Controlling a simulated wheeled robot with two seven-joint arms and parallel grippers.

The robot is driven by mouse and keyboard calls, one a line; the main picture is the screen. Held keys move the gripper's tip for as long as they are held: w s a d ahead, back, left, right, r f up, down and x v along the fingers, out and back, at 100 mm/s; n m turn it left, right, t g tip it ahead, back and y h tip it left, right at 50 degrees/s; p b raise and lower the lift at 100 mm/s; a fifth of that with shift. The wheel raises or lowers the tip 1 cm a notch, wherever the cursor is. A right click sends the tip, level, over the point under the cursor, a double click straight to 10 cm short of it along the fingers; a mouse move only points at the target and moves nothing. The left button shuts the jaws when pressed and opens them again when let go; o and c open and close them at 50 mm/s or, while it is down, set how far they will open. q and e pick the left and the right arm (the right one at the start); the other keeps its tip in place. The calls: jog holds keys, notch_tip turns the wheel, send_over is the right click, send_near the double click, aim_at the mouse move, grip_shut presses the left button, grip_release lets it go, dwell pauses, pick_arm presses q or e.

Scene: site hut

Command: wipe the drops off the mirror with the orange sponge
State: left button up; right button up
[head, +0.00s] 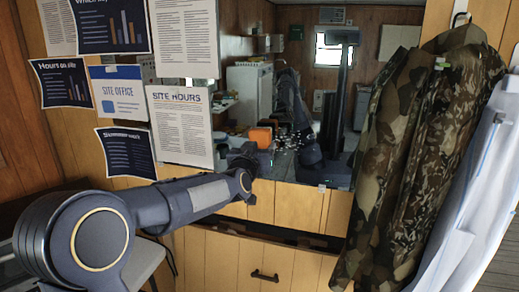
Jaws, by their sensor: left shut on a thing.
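The mirror (325,165) hangs on the wooden wall and reflects the room and parts of my own body. My left gripper (248,150) is at the mirror's lower left part, its arm reaching in from the left. It is shut on the orange sponge (261,137), which shows just beyond the fingers, by the glass. I cannot tell whether the sponge touches the mirror. Small pale specks (284,137), which look like drops, show to the right of the sponge. The gripper and sponge hide part of the glass. My right gripper is not in view.
Paper notices (182,125) cover the wall and overlap the mirror's left side. A camouflage jacket (415,130) and a pale garment (475,190) hang at the right, covering the mirror's right edge. Below is a wooden front with a dark handle (264,276). A chair (145,258) stands at lower left.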

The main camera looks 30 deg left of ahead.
pick_arm(q)
jog(key=shift+x, duration=1.05)
